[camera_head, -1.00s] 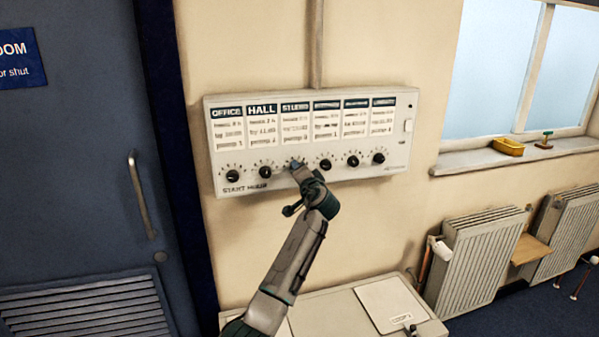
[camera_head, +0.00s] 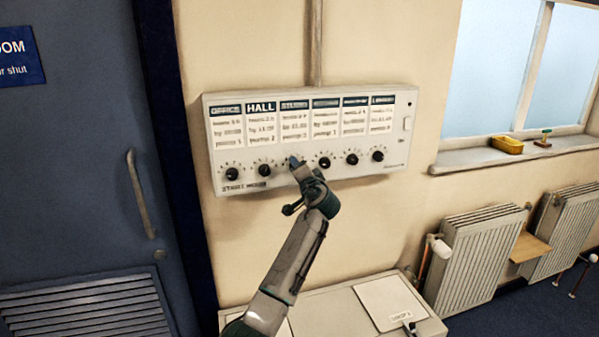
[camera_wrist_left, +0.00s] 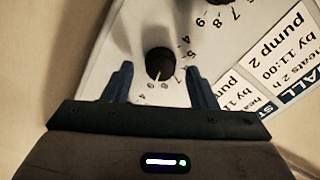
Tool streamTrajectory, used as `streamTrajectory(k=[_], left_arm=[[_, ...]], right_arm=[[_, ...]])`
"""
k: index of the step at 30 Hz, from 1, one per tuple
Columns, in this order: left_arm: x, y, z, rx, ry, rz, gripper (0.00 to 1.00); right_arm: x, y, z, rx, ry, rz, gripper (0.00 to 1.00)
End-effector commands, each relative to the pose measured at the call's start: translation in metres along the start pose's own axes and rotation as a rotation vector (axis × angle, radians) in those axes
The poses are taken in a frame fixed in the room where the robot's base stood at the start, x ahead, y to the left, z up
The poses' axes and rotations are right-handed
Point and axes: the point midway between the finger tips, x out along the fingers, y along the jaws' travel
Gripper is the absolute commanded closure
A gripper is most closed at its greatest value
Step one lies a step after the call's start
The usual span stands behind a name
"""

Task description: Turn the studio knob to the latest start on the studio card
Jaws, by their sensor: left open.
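My left gripper (camera_head: 297,163) is at the third dial of the white control panel (camera_head: 225,178) in the head view, under the studio card (camera_head: 294,122), and hides that knob there. In the left wrist view the black studio knob (camera_wrist_left: 159,62) stands between the two fingers of my open left gripper (camera_wrist_left: 160,70), with a visible gap on each side. A pale pointer mark shows on its lower edge. The studio card's edge (camera_wrist_left: 240,98) is partly cut off there, and its print is too blurred in the head view to read surely. My right gripper is not in view.
The hall card (camera_wrist_left: 275,55) reads heats 2 h, by 11:00, pump 2. Other black knobs sit close on both sides, such as the hall knob (camera_head: 265,170) and the fourth knob (camera_head: 324,163). A white cabinet (camera_head: 330,310) stands below, a blue door (camera_head: 80,190) to the left.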

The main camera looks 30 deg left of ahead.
Motion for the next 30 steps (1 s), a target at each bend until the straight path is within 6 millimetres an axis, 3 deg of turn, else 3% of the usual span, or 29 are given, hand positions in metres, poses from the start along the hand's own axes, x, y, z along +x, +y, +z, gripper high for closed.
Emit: streamTrajectory(k=[15,21,30], left_arm=[[-0.091,0.004,0.000,-0.003,0.002,0.002,0.48],[-0.103,0.002,0.000,0.000,0.001,0.002,0.48],[-0.103,0.001,0.000,0.001,0.001,0.001,0.48]], right_arm=[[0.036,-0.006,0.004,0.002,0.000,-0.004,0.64],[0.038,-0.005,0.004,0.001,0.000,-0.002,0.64],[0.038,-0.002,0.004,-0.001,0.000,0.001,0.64]])
